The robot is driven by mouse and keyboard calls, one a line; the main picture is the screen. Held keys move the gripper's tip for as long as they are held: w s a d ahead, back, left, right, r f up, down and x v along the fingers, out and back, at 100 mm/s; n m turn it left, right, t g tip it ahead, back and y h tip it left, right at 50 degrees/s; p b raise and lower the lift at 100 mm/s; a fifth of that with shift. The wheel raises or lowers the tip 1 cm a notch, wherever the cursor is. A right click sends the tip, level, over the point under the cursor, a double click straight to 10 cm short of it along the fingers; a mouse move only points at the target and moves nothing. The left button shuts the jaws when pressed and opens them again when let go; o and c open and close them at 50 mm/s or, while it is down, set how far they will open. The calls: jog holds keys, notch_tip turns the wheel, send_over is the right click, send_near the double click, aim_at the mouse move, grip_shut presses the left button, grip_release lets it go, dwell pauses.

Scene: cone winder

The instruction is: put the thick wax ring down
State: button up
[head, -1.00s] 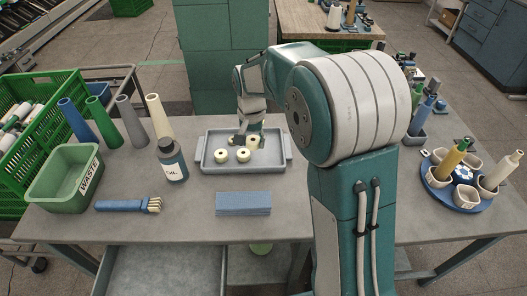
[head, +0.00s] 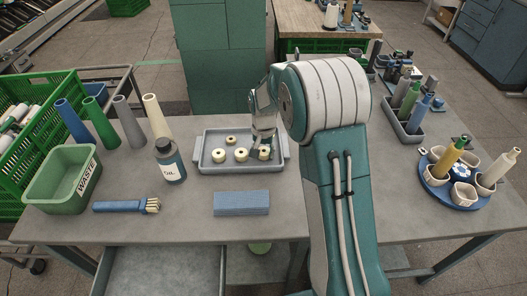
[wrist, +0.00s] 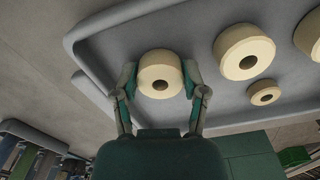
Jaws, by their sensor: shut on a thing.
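My gripper (wrist: 160,88) is shut on a thick cream wax ring (wrist: 160,68), with one finger on each side of it. In the head view this ring (head: 265,154) is at the right end of the grey tray (head: 205,166), under my gripper (head: 262,148). I cannot tell whether its underside touches the tray floor. Two other thick rings stand in the tray, one in the middle (head: 241,155) and one at the left (head: 219,155). A thinner, smaller ring (head: 232,139) lies behind them. It also shows in the wrist view (wrist: 264,94).
A dark oil bottle (head: 170,162) stands left of the tray. A blue pad (head: 241,203) and a brush (head: 126,206) lie in front. A green waste bin (head: 62,182) and several cones are at the left. A blue round carousel (head: 453,197) is at the right.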

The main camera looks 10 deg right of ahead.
aim_at(263, 152)
jog(key=o, duration=0.9)
jog(key=shift+a+f, duration=0.1)
jog(key=shift+o, duration=0.2)
notch_tip(263, 152, up, 12)
jog(key=r, duration=0.1)
jog(key=s+r+n+t, duration=0.1)
jog(key=s+r+t, duration=0.1)
jog(key=s+r, duration=0.55)
jog(key=s+r+n+t, duration=0.1)
jog(key=s+n+t, duration=0.2)
jog(key=s, duration=1.9)
jog(key=shift+d+r+n+t, duration=0.25)
jog(key=shift+r+n+t, duration=0.1)
jog(key=shift+n, duration=0.25)
jog(key=shift+w, duration=0.1)
